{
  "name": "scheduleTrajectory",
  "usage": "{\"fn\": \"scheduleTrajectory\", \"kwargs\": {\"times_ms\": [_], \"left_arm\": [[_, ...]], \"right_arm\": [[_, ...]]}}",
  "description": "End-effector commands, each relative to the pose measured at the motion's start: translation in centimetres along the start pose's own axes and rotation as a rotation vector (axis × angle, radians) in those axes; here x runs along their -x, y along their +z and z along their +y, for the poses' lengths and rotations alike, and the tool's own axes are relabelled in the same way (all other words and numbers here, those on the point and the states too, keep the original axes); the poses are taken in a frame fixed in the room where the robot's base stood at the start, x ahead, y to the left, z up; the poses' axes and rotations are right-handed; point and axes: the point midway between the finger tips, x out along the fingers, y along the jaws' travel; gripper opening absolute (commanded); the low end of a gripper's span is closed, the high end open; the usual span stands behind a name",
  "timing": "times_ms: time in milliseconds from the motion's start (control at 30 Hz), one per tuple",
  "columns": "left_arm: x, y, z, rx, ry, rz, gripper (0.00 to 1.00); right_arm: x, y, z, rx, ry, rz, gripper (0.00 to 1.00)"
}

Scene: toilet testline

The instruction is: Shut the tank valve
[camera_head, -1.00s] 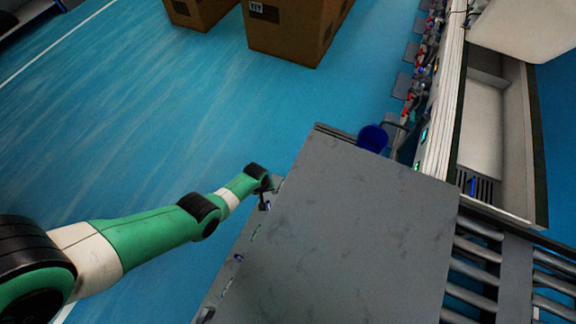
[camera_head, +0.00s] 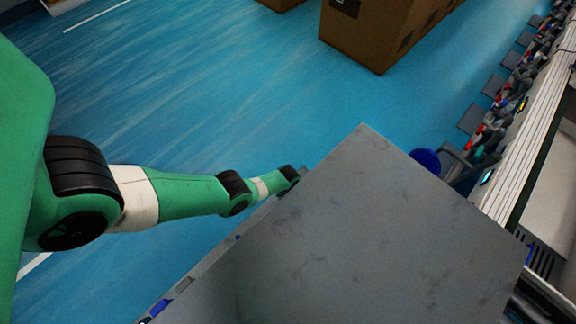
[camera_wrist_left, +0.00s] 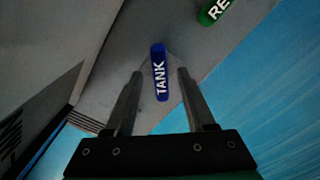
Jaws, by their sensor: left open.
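The tank valve is a blue handle (camera_wrist_left: 159,72) with white letters TANK, in the middle of the left wrist view on a grey panel (camera_wrist_left: 118,60). My left gripper (camera_wrist_left: 160,76) is open, with one finger on each side of the handle. A gap shows between each finger and the handle; I cannot tell the depth between them. In the head view my left arm (camera_head: 190,192) reaches to the left side of the large grey box (camera_head: 370,220), and its gripper is hidden there. My right gripper is not in view.
A green handle (camera_wrist_left: 213,12) lettered RE, partly cut off, sits up and right of the blue one. Brown cartons (camera_head: 385,30) stand on the blue floor behind. A conveyor line (camera_head: 530,120) runs along the right. The floor left of the box is open.

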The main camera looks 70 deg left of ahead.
Motion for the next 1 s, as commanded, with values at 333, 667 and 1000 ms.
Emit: {"fn": "scheduleTrajectory", "kwargs": {"times_ms": [333, 667, 1000], "left_arm": [[-0.97, 0.00, 0.00, 0.000, 0.000, 0.000, 0.55], [-0.98, 0.00, 0.00, 0.000, 0.000, 0.000, 0.01], [-0.99, 0.00, -0.01, -0.006, 0.000, 0.000, 0.00]], "right_arm": [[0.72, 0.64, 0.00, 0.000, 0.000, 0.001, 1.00], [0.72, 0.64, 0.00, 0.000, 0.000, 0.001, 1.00], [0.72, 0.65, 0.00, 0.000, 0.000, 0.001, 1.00]]}}
